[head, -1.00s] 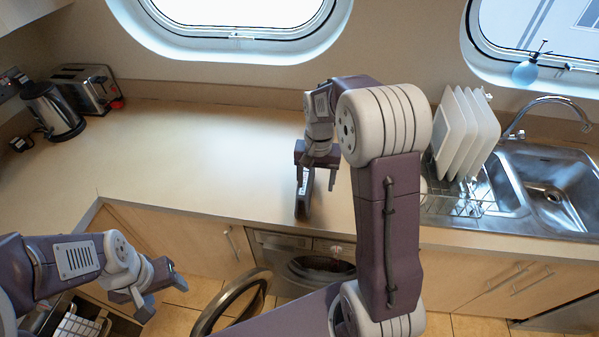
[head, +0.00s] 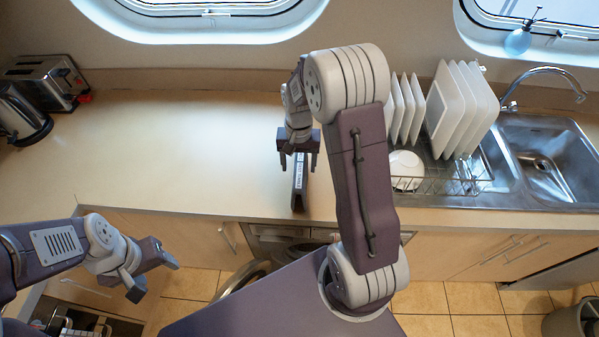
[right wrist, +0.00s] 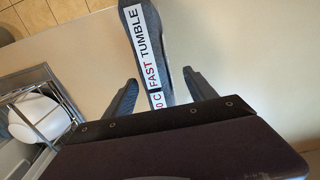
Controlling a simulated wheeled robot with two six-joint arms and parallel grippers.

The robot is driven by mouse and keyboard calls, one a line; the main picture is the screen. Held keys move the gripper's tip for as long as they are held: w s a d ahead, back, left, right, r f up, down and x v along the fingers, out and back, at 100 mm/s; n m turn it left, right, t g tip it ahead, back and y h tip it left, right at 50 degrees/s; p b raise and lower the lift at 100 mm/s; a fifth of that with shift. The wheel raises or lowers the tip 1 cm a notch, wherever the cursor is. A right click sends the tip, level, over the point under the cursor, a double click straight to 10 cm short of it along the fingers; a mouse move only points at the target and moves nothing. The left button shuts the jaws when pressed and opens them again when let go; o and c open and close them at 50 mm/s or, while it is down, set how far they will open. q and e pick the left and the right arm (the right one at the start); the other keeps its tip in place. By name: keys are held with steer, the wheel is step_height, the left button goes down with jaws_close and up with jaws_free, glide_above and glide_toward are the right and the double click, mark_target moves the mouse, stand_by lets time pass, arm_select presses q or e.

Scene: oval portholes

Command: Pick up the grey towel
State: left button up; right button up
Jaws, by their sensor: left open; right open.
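The grey towel (head: 299,186) shows as a dark, narrow strip with a white printed label, lying at the front edge of the worktop. In the right wrist view the towel (right wrist: 146,45) and its label run between the fingers. My right gripper (head: 299,162) is open and points down at the towel's far end. In the right wrist view my right gripper (right wrist: 158,77) has a finger on each side, with gaps to the towel. My left gripper (head: 153,277) is open and empty, low on the left, in front of the cupboards.
A dish rack (head: 455,185) with several white plates and a bowl (head: 405,170) stands right of my right arm, beside the sink (head: 550,165). A toaster (head: 45,80) and kettle (head: 20,115) stand at the left. The worktop (head: 180,150) between is clear.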

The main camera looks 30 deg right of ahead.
steer(key=f, duration=0.3)
steer(key=shift+s+d+f, duration=0.15)
steer(key=shift+s+f, duration=0.1)
steer(key=shift+s, duration=0.1)
steer(key=shift+w, duration=0.1)
steer(key=c, duration=0.3)
jaws_close()
steer(key=r, duration=0.4)
steer(key=shift+d+r+b, duration=0.2)
steer(key=shift+b, duration=0.1)
steer(key=s+d+r+b, duration=0.1)
steer(key=s+d+r, duration=0.5)
steer(key=s+d, duration=0.2)
steer(key=shift+s+r, duration=0.15)
steer(key=shift+r, duration=0.15)
